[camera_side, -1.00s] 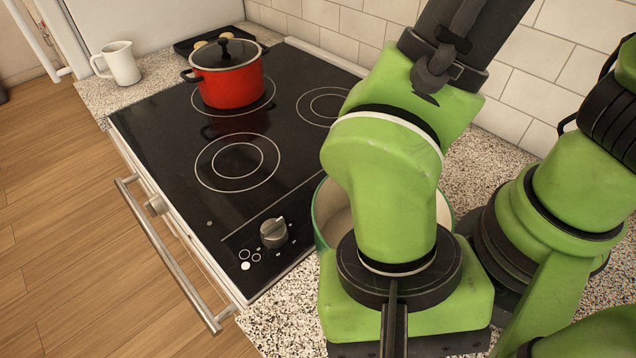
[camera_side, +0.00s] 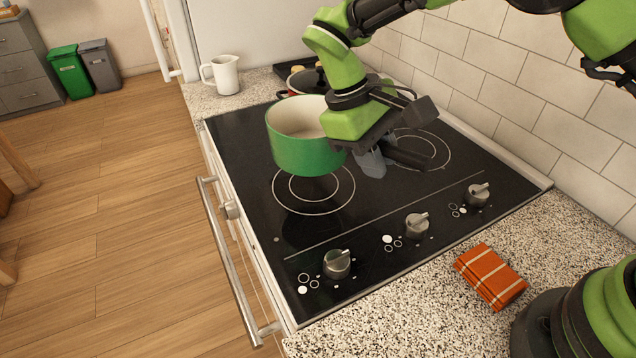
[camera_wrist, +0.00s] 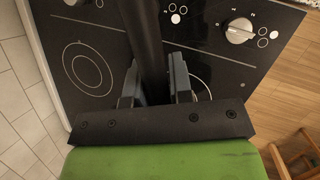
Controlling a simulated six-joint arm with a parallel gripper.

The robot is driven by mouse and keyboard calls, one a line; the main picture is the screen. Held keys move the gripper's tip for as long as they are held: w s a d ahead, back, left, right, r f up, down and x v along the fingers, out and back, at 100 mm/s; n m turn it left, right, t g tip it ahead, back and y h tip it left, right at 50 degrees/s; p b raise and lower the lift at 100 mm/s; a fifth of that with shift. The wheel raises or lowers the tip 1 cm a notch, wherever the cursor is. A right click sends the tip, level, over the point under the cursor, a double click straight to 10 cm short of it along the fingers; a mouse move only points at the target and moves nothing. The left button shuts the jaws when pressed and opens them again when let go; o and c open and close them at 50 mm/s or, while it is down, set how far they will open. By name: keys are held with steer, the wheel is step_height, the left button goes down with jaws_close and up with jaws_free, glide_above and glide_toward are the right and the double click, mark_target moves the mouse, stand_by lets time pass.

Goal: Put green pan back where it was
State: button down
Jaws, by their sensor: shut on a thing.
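The green pan (camera_side: 300,150), cream inside, is upright above the black stovetop (camera_side: 262,225). It appears raised over the near-left burner ring (camera_side: 325,205), with a dark reflection below it. My gripper (camera_side: 374,163) is at the pan's right side, shut on its dark handle. In the wrist view the handle (camera_wrist: 146,35) runs between the two fingers of my gripper (camera_wrist: 155,80). The pan's body is not clearly seen there.
A lidded red pot (camera_side: 308,80) stands behind the pan, mostly hidden. A white mug (camera_side: 222,75) is on the far counter. A folded orange cloth (camera_side: 491,276) lies on the near speckled counter (camera_side: 400,325). A tiled wall (camera_side: 520,95) borders the right side.

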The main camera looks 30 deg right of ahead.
steer(key=shift+n, duration=0.4)
steer(key=shift+w+d+f, duration=0.35)
steer(key=shift+d+f, duration=0.15)
steer(key=shift+f, duration=1.1)
steer(key=shift+w+d+f, duration=0.35)
steer(key=shift+d+f, duration=0.15)
steer(key=shift+f, duration=1.1)
steer(key=shift+w+d+f, duration=0.35)
steer(key=shift+d+f, duration=0.15)
steer(key=shift+f, duration=1.25)
steer(key=c, duration=1)
jaws_free()
steer(key=shift+v, duration=6.1)
